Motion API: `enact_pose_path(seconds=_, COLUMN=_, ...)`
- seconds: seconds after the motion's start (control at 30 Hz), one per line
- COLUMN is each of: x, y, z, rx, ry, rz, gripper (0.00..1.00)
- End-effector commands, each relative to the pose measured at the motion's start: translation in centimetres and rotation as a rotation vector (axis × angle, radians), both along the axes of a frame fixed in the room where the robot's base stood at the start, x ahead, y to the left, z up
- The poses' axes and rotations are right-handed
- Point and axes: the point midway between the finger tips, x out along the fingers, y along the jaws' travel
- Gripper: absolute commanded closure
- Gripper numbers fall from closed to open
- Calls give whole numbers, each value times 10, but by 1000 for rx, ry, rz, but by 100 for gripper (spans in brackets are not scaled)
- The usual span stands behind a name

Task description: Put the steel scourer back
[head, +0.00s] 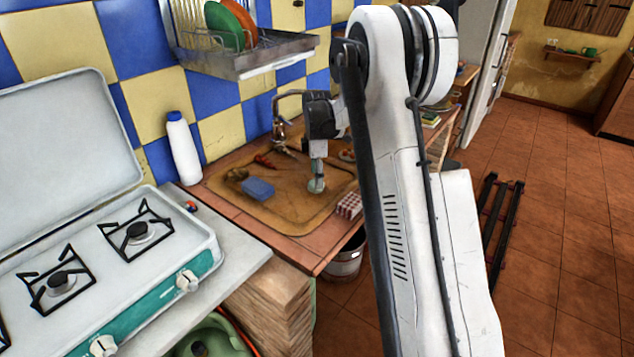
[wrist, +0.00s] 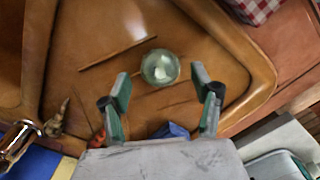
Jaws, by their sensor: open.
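My gripper (wrist: 160,82) is open over the sink basin (head: 285,215), fingers pointing down. In the wrist view a round, pale green, glassy-looking thing (wrist: 160,67) lies between and just beyond the fingertips, apart from both. It also shows below the gripper in the head view (head: 316,185). I cannot tell whether it is the steel scourer. A small dark lump (head: 236,174) lies at the basin's left beside a blue sponge (head: 257,188); its kind is unclear. The wrist view shows only part of the sponge (wrist: 172,130).
A tap (head: 280,130) stands behind the basin, with a red-handled thing (head: 265,161) near it. A white bottle (head: 184,150) stands left. A dish rack (head: 240,55) hangs above. A checked cloth-like thing (head: 350,205) lies at the front rim. A stove (head: 120,255) stands at left.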

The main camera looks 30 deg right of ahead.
Motion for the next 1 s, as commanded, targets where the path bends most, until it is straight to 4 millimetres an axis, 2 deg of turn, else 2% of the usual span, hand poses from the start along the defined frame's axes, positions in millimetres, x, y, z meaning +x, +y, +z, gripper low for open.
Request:
enact_pose_path(seconds=0.1, x=0, y=0, z=27, rx=0, ry=0, rz=0, gripper=40)
enact_pose_path(seconds=0.3, x=0, y=0, z=64, rx=0, ry=0, rz=0, gripper=40)
enact_pose_path(seconds=0.67, x=-4, y=5, z=97, rx=-2, ry=-8, rz=-15, gripper=40)
enact_pose_path(seconds=0.77, x=-14, y=16, z=112, rx=-7, ry=-28, rz=-55, gripper=40)
enact_pose_path(seconds=1.0, x=-59, y=59, z=164, rx=-14, ry=-119, rz=-229, gripper=40)
